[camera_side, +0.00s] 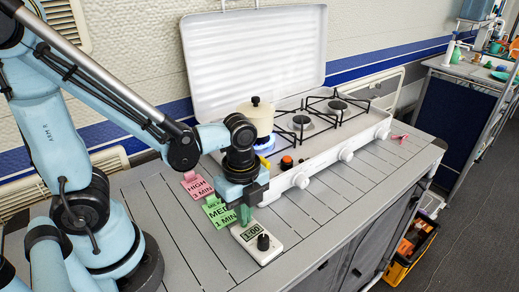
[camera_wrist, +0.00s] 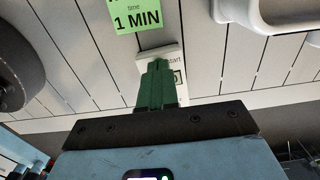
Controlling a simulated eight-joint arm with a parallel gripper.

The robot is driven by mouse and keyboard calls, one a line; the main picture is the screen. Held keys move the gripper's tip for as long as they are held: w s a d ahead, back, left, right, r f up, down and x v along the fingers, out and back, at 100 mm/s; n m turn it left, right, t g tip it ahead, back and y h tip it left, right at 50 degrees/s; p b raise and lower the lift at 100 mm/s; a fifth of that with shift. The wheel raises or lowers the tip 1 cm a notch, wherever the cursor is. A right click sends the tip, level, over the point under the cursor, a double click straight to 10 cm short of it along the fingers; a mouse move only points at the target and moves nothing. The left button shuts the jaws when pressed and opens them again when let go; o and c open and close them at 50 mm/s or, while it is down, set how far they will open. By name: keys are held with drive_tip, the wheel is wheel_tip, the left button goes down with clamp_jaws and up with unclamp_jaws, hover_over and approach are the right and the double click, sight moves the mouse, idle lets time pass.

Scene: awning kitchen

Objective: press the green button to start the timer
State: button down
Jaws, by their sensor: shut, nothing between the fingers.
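The white timer (camera_side: 272,254) lies on the slatted counter near its front edge. Its display reads 1:00, and a black knob (camera_side: 263,242) stands on it. My gripper (camera_side: 243,217) points down with its green fingers shut and empty, at the timer's far left end. In the wrist view, my gripper's fingers (camera_wrist: 157,66) overlap the timer (camera_wrist: 172,52), with part of the word "start" showing beside them. The green button cannot be made out; the fingers cover that end. I cannot tell whether they touch the timer.
A green card (camera_side: 218,212) and a pink card (camera_side: 197,187) lie left of my gripper. Behind stands a white stove (camera_side: 330,137) with a lidded cream pot (camera_side: 256,119) over a blue flame. The counter right of the timer is clear.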

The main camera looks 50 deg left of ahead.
drive_tip(key=shift+f, duration=0.25)
drive_tip(key=shift+f, duration=0.8)
drive_tip(key=shift+r, duration=0.2)
wheel_tip(320, 180, up, 8)
drive_tip(key=shift+w+r, duration=0.2)
drive_tip(key=shift+r, duration=0.05)
idle(0.6)
idle(0.7)
drive_tip(key=w+a+r+n+t, duration=0.1)
drive_tip(key=a+n+t, duration=0.1)
drive_tip(key=n, duration=0.7)
drive_tip(key=w+a+r+n+t, duration=0.2)
drive_tip(key=n+t, duration=0.3)
drive_tip(key=n, duration=0.4)
drive_tip(key=shift+a+r, duration=0.3)
drive_tip(key=shift+a, duration=0.25)
